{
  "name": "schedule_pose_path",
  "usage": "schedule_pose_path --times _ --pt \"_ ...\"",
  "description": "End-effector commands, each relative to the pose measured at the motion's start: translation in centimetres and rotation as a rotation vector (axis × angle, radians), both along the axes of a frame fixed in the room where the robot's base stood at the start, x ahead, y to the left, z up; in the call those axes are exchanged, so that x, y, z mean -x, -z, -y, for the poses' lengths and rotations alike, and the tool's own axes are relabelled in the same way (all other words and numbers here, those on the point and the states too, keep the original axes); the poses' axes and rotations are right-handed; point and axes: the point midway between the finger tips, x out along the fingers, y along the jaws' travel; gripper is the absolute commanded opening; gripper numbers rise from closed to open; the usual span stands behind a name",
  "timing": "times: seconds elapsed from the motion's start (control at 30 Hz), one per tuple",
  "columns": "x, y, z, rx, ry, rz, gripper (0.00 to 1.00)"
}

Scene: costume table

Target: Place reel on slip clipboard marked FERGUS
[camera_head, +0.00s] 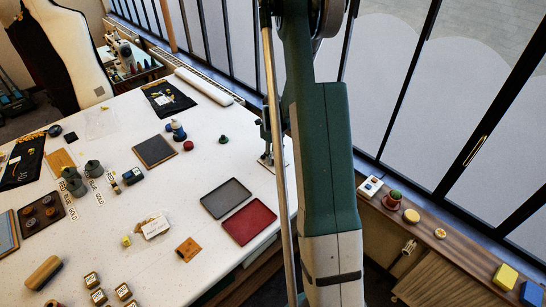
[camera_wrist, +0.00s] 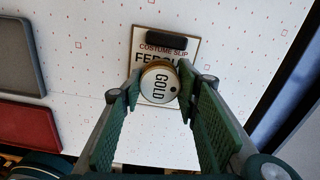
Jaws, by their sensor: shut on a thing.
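My gripper (camera_wrist: 160,84) is shut on a reel (camera_wrist: 158,86) in the wrist view. The reel has a round pale top marked GOLD, with a brown rim and a dark hole. A clipboard (camera_wrist: 192,52) with a dark clip lies on the white table behind the reel. The reel overlaps the clipboard's lower part in the picture. I cannot tell whether they touch. In the head view my arm hides most of this area.
A grey tray (camera_head: 226,198) and a red tray (camera_head: 250,222) lie left of my arm; both also show at the wrist view's left. A dark square mat (camera_head: 155,151) and small grey pots (camera_head: 94,170) stand farther left. The table's right edge is close to the clipboard.

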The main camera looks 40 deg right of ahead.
Motion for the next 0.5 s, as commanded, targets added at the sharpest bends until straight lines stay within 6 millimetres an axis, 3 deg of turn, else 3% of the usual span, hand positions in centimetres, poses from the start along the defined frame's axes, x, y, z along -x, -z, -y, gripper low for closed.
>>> schedule_pose_path --times 0.5 --pt "0.02 0.69 -0.02 0.0 0.0 0.0 0.19"
